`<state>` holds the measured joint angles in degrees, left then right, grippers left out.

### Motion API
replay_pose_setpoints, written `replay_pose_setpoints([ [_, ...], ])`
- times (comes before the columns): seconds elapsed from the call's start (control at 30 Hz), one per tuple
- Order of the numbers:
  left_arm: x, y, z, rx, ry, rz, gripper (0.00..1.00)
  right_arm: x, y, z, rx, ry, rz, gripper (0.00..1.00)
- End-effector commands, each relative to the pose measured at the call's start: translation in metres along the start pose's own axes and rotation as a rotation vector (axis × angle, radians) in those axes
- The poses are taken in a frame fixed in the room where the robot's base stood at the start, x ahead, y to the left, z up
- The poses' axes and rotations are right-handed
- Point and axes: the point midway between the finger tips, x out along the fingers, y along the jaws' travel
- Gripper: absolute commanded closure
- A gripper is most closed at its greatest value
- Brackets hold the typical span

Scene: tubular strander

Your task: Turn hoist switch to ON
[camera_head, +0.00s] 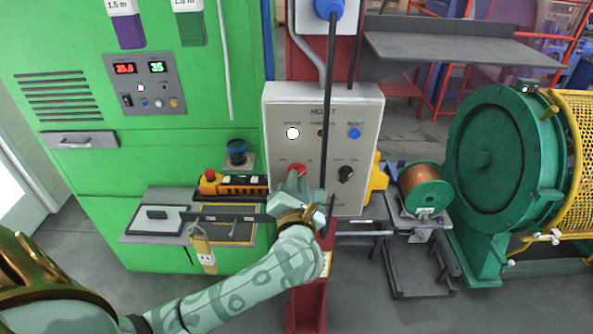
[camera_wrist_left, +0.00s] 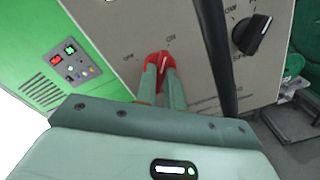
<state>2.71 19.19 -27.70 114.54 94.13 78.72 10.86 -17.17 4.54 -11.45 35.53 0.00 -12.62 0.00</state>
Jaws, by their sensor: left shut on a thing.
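The hoist box (camera_head: 277,108) is a grey panel on a red post. Its red hoist switch (camera_head: 297,169) sits low on the left and is partly hidden by my gripper. In the left wrist view the red switch (camera_wrist_left: 162,57) lies between OFF at left and ON at upper right. The pale line on its handle leans up and slightly right, toward the ON side. My left gripper (camera_head: 295,181) is at the panel, and in the left wrist view its fingers (camera_wrist_left: 165,82) are shut on the switch handle. My right gripper is not in view.
A black selector knob (camera_head: 345,174) is right of the switch. A dark cable (camera_head: 329,80) hangs in front of the box. A white lamp (camera_head: 293,133) and blue reset button (camera_head: 354,133) are above. A green cabinet (camera_head: 90,200) stands left, a copper spool (camera_head: 425,188) right.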

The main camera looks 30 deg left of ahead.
Motion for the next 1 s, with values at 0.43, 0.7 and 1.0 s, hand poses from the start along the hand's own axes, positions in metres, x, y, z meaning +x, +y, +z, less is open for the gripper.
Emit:
replay_pose_setpoints([
  [0.43,-0.001,-0.001,-0.001,0.126,0.004,-0.003,1.0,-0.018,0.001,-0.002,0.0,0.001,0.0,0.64],
  [0.7,-0.001,-0.002,-0.002,0.131,0.003,-0.003,1.0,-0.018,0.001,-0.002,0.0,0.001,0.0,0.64],
  [1.0,0.0,-0.001,-0.001,0.13,0.002,-0.002,0.68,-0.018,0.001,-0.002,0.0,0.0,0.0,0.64],
])
